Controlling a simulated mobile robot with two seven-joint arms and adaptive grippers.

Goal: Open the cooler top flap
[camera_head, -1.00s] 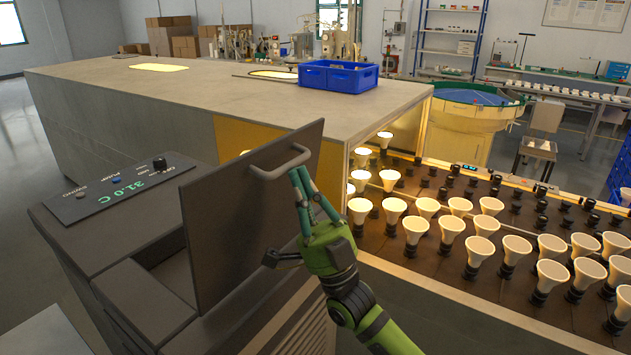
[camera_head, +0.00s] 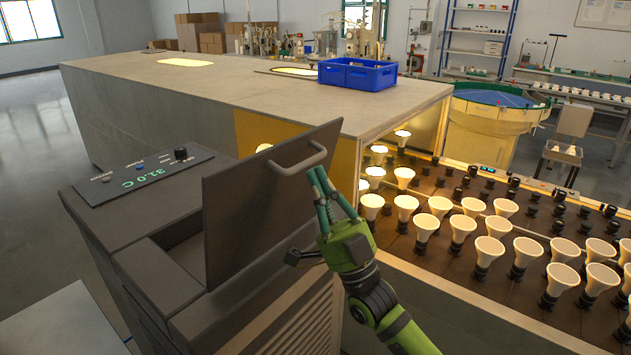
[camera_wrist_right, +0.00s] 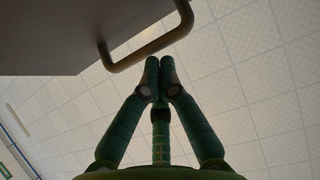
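The cooler's top flap (camera_head: 245,215) is a dark grey panel standing steeply upright over the dark grey cooler (camera_head: 140,225). A light opening edge shows beside its foot. Its bar handle (camera_head: 302,162) is near the upper edge, on the face toward the lamp rack. My right gripper (camera_head: 318,169), green, is at the handle on that side. In the right wrist view its fingertips (camera_wrist_right: 160,62) are together, right at the handle bar (camera_wrist_right: 150,47). Nothing is visible between them; whether they touch the bar is unclear. My left gripper is not in view.
A control panel (camera_head: 145,175) reading 31.0 C sits on the cooler's left part. A rack of several white bulbs (camera_head: 462,228) lies to the right of my right arm. A grey bench (camera_head: 220,85) with a blue crate (camera_head: 357,74) stands behind.

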